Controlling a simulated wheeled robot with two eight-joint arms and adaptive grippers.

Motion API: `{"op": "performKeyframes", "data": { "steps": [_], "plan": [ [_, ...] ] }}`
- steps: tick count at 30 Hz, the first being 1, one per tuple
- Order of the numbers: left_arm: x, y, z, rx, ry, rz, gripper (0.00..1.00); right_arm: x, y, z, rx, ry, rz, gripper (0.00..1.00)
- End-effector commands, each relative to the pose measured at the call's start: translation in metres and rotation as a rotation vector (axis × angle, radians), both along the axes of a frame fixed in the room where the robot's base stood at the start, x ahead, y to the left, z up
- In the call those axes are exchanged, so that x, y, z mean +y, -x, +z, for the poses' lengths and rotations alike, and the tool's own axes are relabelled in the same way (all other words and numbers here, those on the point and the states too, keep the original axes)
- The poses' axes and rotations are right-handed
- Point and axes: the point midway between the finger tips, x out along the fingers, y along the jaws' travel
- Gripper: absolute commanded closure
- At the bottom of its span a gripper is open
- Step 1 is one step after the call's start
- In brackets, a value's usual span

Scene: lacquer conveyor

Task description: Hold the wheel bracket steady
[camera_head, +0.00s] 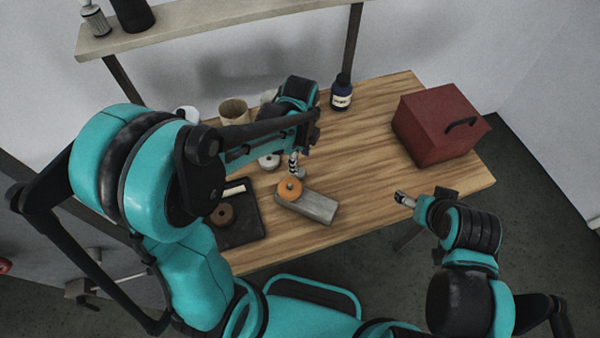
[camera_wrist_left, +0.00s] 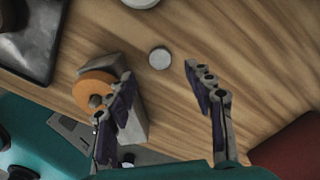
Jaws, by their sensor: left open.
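The wheel bracket (camera_head: 315,207) is a grey block lying on the wooden table, with an orange wheel (camera_head: 289,189) at its left end. My left gripper (camera_head: 295,165) is just above and behind the wheel in the head view.
A dark tray (camera_head: 247,231) holding a brown roller (camera_head: 222,214) lies left of the bracket. A white round piece (camera_head: 269,161) and a small grey disc (camera_wrist_left: 159,58) are nearby. A dark bottle (camera_head: 341,93) and red toolbox (camera_head: 436,126) stand farther back. The table's middle right is clear.

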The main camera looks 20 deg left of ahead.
Motion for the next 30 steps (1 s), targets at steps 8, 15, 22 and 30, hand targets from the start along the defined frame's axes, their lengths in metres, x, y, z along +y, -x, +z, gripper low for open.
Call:
{"op": "performKeyframes", "data": {
  "steps": [8, 15, 22, 30],
  "plan": [
    [0.0, 0.0, -0.007, 0.0, 0.0, 0.001, 0.47, 0.0, 0.0, -0.002, 0.0, 0.0, 0.0, 0.25],
    [0.0, -0.001, -0.032, 0.0, 0.0, 0.001, 0.47, 0.0, 0.0, -0.014, 0.0, 0.0, 0.0, 0.25],
    [0.0, -0.001, -0.058, 0.0, 0.0, 0.001, 0.47, 0.0, 0.0, -0.023, 0.0, 0.0, 0.0, 0.25],
    [0.0, -0.001, -0.059, 0.0, 0.0, 0.001, 0.47, 0.0, 0.0, -0.023, 0.0, 0.0, 0.0, 0.25]
  ]
}}
